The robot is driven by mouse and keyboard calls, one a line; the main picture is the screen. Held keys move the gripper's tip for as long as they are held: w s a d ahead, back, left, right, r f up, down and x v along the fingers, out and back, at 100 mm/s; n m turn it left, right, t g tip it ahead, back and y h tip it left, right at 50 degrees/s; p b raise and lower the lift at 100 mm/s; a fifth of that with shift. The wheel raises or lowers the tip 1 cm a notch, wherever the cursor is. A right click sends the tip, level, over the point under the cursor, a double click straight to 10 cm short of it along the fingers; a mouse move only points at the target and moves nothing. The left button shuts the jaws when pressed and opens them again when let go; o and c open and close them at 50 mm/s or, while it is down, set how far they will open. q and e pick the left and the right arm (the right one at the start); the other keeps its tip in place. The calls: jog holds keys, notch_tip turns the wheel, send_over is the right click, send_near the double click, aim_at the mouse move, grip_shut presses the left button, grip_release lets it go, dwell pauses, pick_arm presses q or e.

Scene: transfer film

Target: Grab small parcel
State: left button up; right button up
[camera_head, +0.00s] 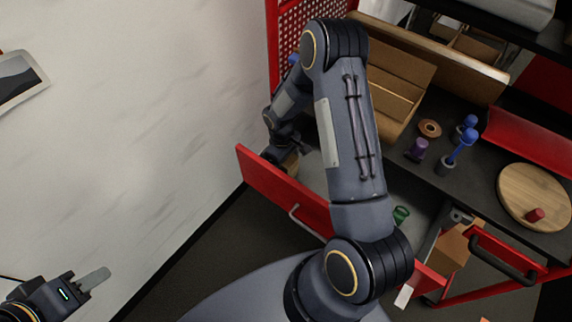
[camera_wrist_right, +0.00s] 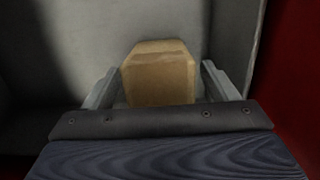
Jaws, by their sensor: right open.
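The small parcel (camera_wrist_right: 158,75) is a brown cardboard box inside a grey-walled drawer. It lies between the two fingers of my right gripper (camera_wrist_right: 160,88), which are apart on either side with visible gaps. Its lower part is hidden by the gripper body. In the head view my right arm reaches over into the open red drawer (camera_head: 280,192), and a bit of the brown parcel (camera_head: 291,164) shows below the gripper (camera_head: 290,150). My left gripper (camera_head: 92,281) hangs at the lower left, away from the drawer; its finger gap is not clear.
A dark worktop holds an open cardboard box (camera_head: 400,75), a tape roll (camera_head: 430,128), a purple item (camera_head: 417,149), blue-topped items (camera_head: 468,136) and a round wooden board (camera_head: 530,190). Another open drawer (camera_head: 500,262) holds a box (camera_head: 452,248). A white wall stands left.

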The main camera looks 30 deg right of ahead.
jog(key=c, duration=1.2)
